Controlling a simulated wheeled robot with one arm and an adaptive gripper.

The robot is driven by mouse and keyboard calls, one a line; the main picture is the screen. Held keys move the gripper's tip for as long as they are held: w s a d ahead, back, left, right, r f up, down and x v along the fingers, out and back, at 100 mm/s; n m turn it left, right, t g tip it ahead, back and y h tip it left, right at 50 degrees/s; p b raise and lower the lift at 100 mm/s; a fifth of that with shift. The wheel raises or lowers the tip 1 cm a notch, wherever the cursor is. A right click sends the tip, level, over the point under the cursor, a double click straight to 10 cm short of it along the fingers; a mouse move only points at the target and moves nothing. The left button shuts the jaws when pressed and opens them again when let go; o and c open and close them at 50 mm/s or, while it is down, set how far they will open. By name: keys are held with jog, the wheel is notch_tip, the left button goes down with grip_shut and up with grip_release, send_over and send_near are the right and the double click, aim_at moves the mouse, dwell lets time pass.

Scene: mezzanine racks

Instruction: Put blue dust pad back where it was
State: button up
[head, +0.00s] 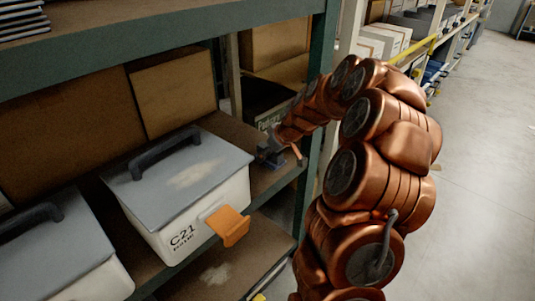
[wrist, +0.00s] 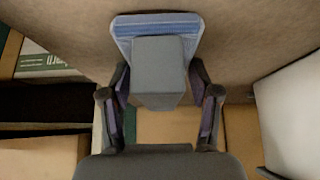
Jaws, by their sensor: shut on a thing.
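In the wrist view, the blue dust pad (wrist: 155,24) is a flat, ridged blue piece with a grey block-shaped grip (wrist: 158,68). My gripper (wrist: 160,84) is shut on this grip, one finger on each side, with the pad beyond the fingertips. The pad is against or just above a brown surface (wrist: 255,40); I cannot tell whether it touches. In the head view, my gripper (head: 271,150) is small, over the shelf right of the lidded C21 box, beside the green post. The pad is hard to make out there.
The white C21 box (head: 200,215) has a grey lid with a pale dusty patch and an orange tab (head: 229,226) at its front. Another lidded box (head: 70,255) stands left. Cardboard boxes (head: 172,98) stand behind. A green post (head: 318,100) is close to my arm. The aisle is clear.

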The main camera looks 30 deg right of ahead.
jog(key=o, duration=1)
jog(key=shift+r, duration=0.2)
jog(key=p+v, duration=0.1)
jog(key=v, duration=1)
jog(key=shift+s+r, duration=0.25)
jog(key=shift+s, duration=0.05)
